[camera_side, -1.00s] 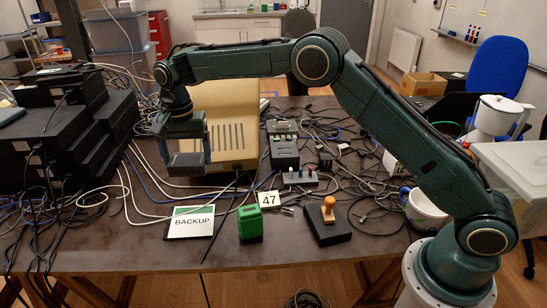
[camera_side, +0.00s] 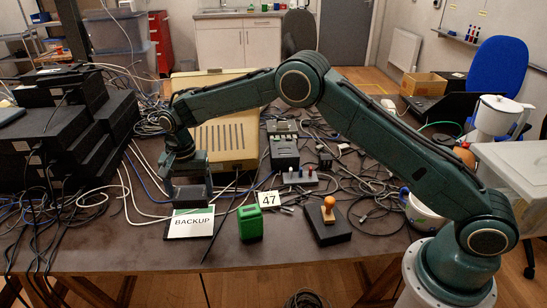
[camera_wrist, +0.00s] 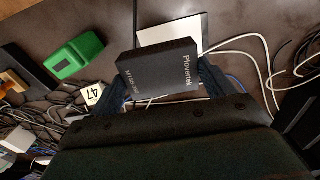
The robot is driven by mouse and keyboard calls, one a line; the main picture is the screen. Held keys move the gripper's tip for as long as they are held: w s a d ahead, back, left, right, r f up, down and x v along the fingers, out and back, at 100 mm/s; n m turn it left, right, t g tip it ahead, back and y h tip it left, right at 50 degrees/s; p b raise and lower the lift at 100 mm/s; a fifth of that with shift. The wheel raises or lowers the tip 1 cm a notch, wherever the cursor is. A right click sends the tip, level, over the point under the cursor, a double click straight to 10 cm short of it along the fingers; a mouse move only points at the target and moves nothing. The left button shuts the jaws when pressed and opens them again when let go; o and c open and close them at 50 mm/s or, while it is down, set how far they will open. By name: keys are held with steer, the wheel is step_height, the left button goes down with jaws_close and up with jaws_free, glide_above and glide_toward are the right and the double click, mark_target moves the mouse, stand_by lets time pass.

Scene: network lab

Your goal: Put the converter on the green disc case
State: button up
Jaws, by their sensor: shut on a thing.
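The converter is a dark box (camera_wrist: 150,72) with the word Plovertek on it. My gripper (camera_side: 187,182) is shut on the converter, which also shows below the fingers in the side view (camera_side: 188,197). The disc case (camera_side: 190,226) lies flat near the table's front edge, with a white face marked BACKUP and a green band mostly hidden behind the converter. In the wrist view the case (camera_wrist: 170,33) shows as a pale sheet partly behind the converter. The converter is low over the case's back edge; I cannot tell if they touch.
A green block (camera_side: 250,223) stands just right of the case, with a card marked 47 (camera_side: 269,199) behind it. A stamp with an orange knob (camera_side: 328,208) is farther right. Cables cover the table behind, a beige device (camera_side: 215,130) is at the back, and stacked black boxes (camera_side: 60,140) are at left.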

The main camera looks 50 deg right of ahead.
step_height(320, 180, down, 6)
steer(key=shift+r, duration=0.1)
steer(key=shift+f, duration=2.15)
steer(key=shift+f, duration=0.1)
steer(key=o, duration=1.1)
steer(key=shift+f, duration=0.1)
step_height(320, 180, up, 12)
steer(key=shift+r, duration=0.15)
